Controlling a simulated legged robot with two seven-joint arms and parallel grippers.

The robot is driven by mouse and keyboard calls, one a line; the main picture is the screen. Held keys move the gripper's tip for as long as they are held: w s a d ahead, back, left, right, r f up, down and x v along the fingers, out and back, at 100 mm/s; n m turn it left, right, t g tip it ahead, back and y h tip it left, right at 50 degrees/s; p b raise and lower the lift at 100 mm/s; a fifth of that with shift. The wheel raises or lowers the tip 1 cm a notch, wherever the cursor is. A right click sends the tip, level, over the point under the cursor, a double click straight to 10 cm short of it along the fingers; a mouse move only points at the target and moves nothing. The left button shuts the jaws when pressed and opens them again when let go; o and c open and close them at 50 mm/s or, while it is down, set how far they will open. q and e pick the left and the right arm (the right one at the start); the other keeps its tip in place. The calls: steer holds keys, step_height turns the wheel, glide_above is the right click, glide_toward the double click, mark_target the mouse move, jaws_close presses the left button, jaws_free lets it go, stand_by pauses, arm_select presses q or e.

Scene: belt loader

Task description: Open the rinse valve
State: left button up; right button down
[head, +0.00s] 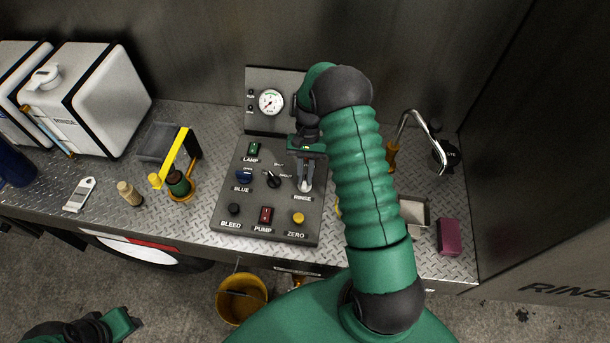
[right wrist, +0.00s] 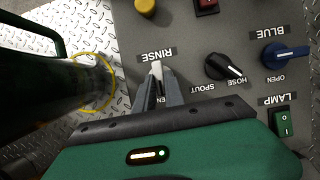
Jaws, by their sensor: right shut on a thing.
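The rinse valve is a small pale handle (right wrist: 157,68) on the dark grey control panel (head: 228,205), beside the RINSE label. My right gripper (head: 305,184) reaches down to it from above and is shut on it. In the right wrist view the two grey fingers (right wrist: 162,85) stand on either side of the handle, and its tip shows between them. The fingers partly cover the OPEN mark, and the handle's base is hidden. My left gripper (head: 128,321) is low at the left in the head view, away from the panel; its jaws are unclear.
The panel also bears the blue BLUE knob (head: 244,175), a black SPOUT/HOSE selector (head: 273,180), the red PUMP switch (head: 265,215) and the yellow ZERO button (head: 298,218). A gauge (head: 270,102) stands behind. A metal spout (head: 421,122) and maroon block (head: 448,237) are right.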

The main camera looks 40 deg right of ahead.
steer(key=shift+w+d+r, duration=0.15)
steer(key=shift+w, duration=0.05)
steer(key=c, duration=1.7)
jaws_free()
steer(key=shift+o, duration=1.3)
steer(key=shift+f, duration=0.2)
steer(key=shift+r, duration=0.1)
steer(key=b+v, duration=0.2)
steer(key=v, duration=1.4)
steer(key=shift+w+d+r, duration=0.2)
steer(key=shift+d+r, duration=0.05)
steer(key=shift+d, duration=0.05)
